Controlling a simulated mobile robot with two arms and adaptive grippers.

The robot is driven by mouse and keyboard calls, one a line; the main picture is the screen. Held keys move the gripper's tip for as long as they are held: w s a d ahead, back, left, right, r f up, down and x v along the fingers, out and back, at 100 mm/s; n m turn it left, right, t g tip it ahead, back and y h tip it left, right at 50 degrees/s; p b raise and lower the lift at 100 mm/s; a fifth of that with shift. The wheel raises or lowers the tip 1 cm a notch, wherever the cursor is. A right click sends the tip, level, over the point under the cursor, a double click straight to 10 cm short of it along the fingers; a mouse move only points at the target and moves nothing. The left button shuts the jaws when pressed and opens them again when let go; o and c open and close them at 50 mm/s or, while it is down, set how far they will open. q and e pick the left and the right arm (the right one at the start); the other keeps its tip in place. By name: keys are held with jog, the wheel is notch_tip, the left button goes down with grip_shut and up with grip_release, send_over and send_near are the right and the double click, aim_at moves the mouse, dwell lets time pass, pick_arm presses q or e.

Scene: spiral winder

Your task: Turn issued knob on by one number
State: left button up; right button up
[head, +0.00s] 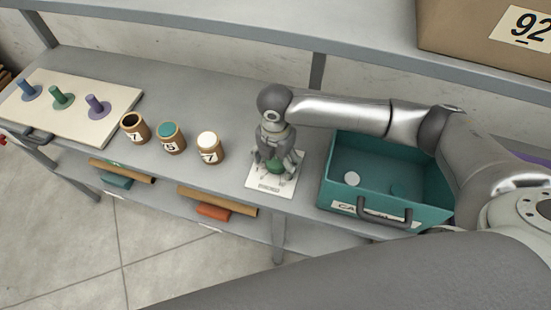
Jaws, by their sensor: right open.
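A small green object (275,165), perhaps the issued knob, sits on a white card (272,184) on the grey table. Printing along the card's front edge is too small to read. My right gripper (276,158) points down over the card, with its open fingers around the green object. I cannot tell whether they touch it, and the fingers hide part of it. A white board (82,126) at the left bears a blue peg (28,90), a green peg (61,98) and a purple peg (96,107). My left gripper is not in view.
Three brown numbered jars (133,127) (171,138) (209,148) stand between board and card. A teal bin (338,185) with a front handle and label holds small discs, close to the card's right. A box marked 92 (480,30) sits on the upper shelf (200,22).

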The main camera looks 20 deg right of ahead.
jog(key=c, duration=1)
jog(key=shift+w+r+m+p, duration=0.15)
jog(key=shift+m+p, duration=0.25)
jog(key=shift+p, duration=0.45)
jog(key=m+p, duration=0.6)
jog(key=p, duration=0.2)
jog(key=shift+a+r+m, duration=0.1)
jog(key=shift+m, duration=0.3)
jog(key=m+p, duration=0.2)
jog(key=shift+w+m, duration=0.15)
jog(key=shift+m, duration=0.25)
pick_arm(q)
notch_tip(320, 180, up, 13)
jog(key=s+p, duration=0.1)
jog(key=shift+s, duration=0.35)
pick_arm(e)
jog(key=shift+w+m, duration=0.1)
jog(key=shift+m, duration=0.6)
pick_arm(q)
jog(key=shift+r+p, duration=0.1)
jog(key=shift+p, duration=0.2)
pick_arm(e)
jog(key=shift+f, duration=0.2)
jog(key=o, duration=1)
